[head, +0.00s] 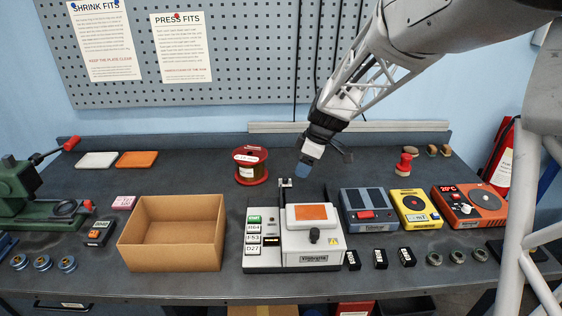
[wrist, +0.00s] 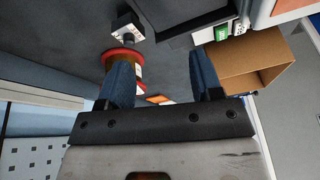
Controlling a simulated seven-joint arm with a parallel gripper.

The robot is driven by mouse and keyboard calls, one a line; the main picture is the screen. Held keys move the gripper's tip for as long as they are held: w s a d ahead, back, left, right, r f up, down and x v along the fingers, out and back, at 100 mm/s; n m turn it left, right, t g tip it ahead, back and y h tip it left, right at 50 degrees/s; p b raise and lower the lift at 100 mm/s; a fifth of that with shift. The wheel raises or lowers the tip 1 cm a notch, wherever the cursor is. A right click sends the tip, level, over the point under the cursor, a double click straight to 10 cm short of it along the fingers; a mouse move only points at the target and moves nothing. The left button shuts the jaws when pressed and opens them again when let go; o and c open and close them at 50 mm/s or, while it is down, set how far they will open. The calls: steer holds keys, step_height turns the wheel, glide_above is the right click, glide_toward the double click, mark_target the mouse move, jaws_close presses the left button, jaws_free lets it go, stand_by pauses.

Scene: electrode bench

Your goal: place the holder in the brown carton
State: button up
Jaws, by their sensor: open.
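A small grey block (head: 286,184), which looks like the holder, stands at the back of the white machine (head: 312,258). In the wrist view the light block with a dark top (wrist: 126,30) shows beyond the left finger. The open brown carton (head: 170,254) stands left of the machine and looks empty; it also shows at the right of the wrist view (wrist: 258,62). My gripper (head: 302,172) is above the bench, just behind and to the right of the block, apart from it. Its blue fingers (wrist: 163,72) are open with nothing between them.
A red spool (head: 250,166) stands behind the block, to its left. Blue (head: 368,209), yellow (head: 415,207) and orange (head: 469,206) devices line the right. A green press (head: 40,212) stands far left. Small black blocks (head: 380,258) lie along the front. The back centre-right is clear.

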mark_target(288, 179)
steer(key=w+a+f+n, duration=0.2)
steer(key=w+f+n, duration=0.1)
steer(key=w+f, duration=0.2)
steer(key=shift+w+a+f+y, duration=0.15)
steer(key=shift+w+f+y, duration=0.2)
steer(key=shift+w, duration=0.6)
steer(key=shift+f, duration=0.1)
steer(key=shift+x, duration=1.2)
steer(key=shift+a+f, duration=0.1)
steer(key=shift+x, duration=2.5)
steer(key=shift+s, duration=0.15)
